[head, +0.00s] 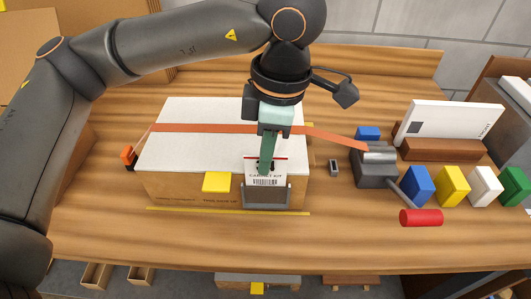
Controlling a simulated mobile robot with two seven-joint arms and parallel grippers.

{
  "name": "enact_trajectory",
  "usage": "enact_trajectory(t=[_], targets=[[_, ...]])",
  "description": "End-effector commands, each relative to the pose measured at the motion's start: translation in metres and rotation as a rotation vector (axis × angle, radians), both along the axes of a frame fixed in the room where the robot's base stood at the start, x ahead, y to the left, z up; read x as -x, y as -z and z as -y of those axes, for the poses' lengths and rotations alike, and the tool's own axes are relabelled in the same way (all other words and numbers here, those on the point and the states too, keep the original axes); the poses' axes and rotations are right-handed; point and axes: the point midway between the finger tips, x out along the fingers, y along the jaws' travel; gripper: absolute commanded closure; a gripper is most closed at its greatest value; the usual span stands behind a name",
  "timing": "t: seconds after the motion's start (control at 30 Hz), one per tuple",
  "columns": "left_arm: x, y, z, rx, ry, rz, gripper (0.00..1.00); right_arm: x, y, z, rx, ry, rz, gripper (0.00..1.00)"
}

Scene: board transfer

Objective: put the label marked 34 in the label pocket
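A white label (265,181) with a red top stripe, the words CABINET KIT and a barcode stands upright at the front of a box. My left gripper (267,169) comes down from above, its green fingers over the label's upper middle, and appears shut on it. The fingers cover most of the label's large number, so I cannot read it. The grey label pocket (267,197) is on the box's front face. The label's lower edge is at the pocket's top; I cannot tell whether it is inside. My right gripper is not in view.
The white-topped cardboard box (190,150) carries an orange strap (205,128) running to a grey tool (376,168). A yellow note (216,182) hangs left of the pocket. Coloured blocks, a red cylinder (421,217) and a white board (450,120) in a wooden stand occupy the right.

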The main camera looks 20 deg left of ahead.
Motion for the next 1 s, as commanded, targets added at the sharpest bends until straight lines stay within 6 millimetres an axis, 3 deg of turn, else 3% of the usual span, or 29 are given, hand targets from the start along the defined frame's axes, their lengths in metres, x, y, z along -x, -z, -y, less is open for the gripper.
enact_trajectory(t=[0.77,1.0], targets=[[0.0,0.013,0.0,0.0,0.0,0.0,1.0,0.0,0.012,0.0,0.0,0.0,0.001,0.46],[0.0,0.012,0.0,0.0,0.0,0.0,0.72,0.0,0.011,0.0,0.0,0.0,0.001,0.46]])
